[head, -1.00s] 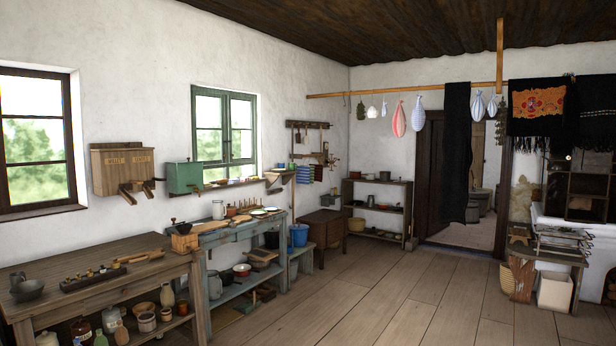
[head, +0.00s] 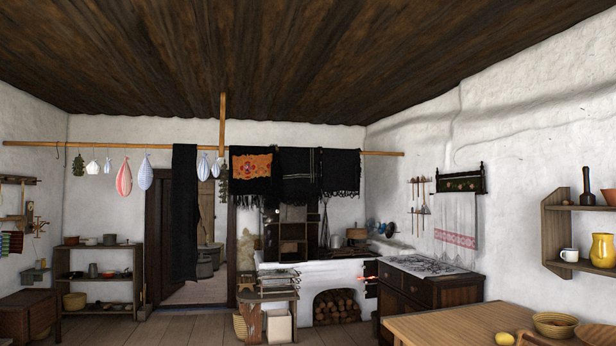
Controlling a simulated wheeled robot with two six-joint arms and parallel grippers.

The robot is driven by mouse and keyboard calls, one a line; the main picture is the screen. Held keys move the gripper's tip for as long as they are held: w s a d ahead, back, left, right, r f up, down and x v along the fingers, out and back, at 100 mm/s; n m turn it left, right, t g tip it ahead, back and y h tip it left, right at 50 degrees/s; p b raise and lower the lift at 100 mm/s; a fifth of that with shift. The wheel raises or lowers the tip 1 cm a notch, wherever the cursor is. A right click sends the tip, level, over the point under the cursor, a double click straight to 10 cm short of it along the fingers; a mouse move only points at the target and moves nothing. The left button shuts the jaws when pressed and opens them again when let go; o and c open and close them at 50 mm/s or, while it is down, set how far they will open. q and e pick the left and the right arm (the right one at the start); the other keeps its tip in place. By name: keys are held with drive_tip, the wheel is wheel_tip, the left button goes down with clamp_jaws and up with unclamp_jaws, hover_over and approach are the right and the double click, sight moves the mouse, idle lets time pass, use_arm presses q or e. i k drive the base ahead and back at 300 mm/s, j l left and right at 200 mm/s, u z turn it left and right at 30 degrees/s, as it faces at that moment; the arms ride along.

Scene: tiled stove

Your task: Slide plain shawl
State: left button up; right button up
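A long plain black shawl (head: 184,212) hangs from the wooden pole (head: 110,144), in front of the left part of the doorway. Farther right on the same pole hang a black shawl with an orange embroidered panel (head: 251,165), a black shawl with thin pale stripes (head: 298,185) and a plain-looking dark fringed shawl (head: 340,172). I cannot tell which of the unembroidered ones is meant by the plain shawl. Neither of my grippers is in view.
Several cloth bags (head: 145,173) hang left of the long shawl. A tiled stove (head: 320,275) with a firewood niche stands below the right shawls. A low bench (head: 267,298) stands before it. A table (head: 455,325) fills the lower right. Floor shows before the doorway.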

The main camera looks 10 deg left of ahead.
sight(341, 168)
drive_tip(key=i+u, duration=0.25)
drive_tip(key=i, duration=6.3)
